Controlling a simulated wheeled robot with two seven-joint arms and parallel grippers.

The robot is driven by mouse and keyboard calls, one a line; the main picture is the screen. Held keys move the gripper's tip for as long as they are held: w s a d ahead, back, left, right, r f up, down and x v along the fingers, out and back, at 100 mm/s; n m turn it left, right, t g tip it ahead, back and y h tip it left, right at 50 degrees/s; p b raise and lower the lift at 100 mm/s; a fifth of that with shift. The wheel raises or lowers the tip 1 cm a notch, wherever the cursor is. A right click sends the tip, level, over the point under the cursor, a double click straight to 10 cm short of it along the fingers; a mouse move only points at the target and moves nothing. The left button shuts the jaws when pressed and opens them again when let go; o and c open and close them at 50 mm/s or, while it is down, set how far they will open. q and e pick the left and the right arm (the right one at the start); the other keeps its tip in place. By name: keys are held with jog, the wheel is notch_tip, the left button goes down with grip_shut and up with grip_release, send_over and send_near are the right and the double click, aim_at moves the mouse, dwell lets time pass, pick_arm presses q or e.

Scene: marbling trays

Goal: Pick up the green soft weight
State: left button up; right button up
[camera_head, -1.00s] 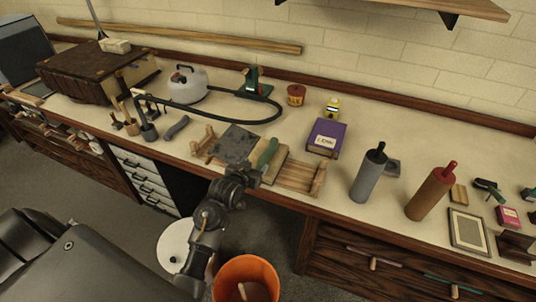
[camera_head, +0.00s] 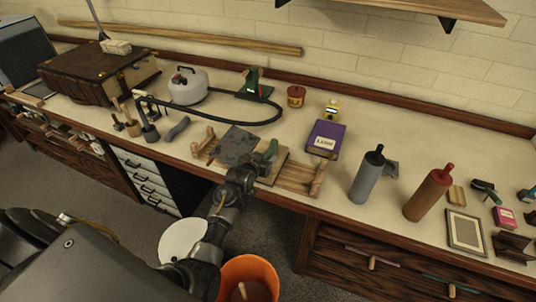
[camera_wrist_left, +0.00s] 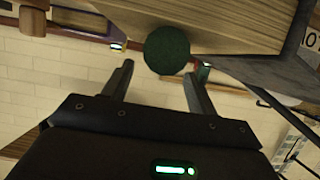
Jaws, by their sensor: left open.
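The green soft weight (camera_head: 271,149) lies on a wooden board at the front middle of the bench, its near part hidden behind my left gripper in the head view. In the left wrist view, the weight (camera_wrist_left: 167,50) is a dark green round end seen end-on. My left gripper (camera_wrist_left: 157,72) is open, with its two fingers spread either side of the weight's end and nothing held. In the head view, my left gripper (camera_head: 258,166) is at the near end of the weight. Whether the fingers touch it I cannot tell. My right gripper is not in view.
A dark slate slab (camera_head: 236,145) lies left of the weight, and a wooden rack (camera_head: 300,178) is to the right. A grey bottle (camera_head: 367,175) and brown bottle (camera_head: 428,195) stand further right. An orange bucket (camera_head: 262,268) is below.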

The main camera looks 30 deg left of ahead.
aim_at(268, 155)
pick_arm(q)
jog(key=shift+x, duration=1.3)
jog(key=c, duration=1.1)
grip_shut()
jog(key=shift+r, duration=0.15)
